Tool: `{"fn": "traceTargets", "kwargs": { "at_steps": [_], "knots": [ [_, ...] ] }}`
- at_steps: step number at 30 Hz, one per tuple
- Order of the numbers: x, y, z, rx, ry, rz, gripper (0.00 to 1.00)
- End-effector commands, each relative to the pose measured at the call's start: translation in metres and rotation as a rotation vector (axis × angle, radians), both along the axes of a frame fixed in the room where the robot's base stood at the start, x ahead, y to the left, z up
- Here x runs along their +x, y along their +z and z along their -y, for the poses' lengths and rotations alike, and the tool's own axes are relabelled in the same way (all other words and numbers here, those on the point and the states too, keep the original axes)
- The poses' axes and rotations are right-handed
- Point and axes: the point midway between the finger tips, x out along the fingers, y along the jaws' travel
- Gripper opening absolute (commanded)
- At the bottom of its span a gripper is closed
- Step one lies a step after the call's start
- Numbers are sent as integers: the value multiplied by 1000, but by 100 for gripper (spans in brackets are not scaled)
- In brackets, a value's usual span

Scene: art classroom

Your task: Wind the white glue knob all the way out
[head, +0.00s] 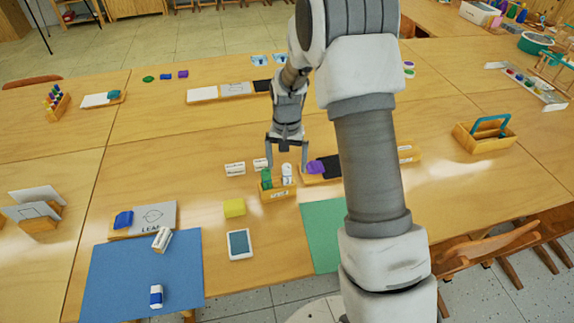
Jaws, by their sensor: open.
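A small wooden holder (277,195) stands on the table near the middle of the head view. A white item (287,173), perhaps the white glue, stands upright in its right part. A green item (266,180) stands in its left part. My gripper (286,167) points down over the holder with its fingers spread. The white item shows between the fingers, closer to the right one. I cannot tell whether a finger touches it. The knob itself is too small to make out.
A purple item (315,167) sits close to the right finger. Small white blocks (235,169) lie left of the holder. A yellow block (234,208) and a white-framed device (239,245) lie in front. My arm hides part of the right side.

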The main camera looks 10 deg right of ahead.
Motion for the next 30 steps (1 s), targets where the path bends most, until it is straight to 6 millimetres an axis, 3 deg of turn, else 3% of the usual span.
{"fn": "traceTargets", "kwargs": {
  "at_steps": [13,30],
  "knots": [
    [0,0,0,0,35,0,100],
    [0,1,1,2,770,-1,100]
  ]
}}
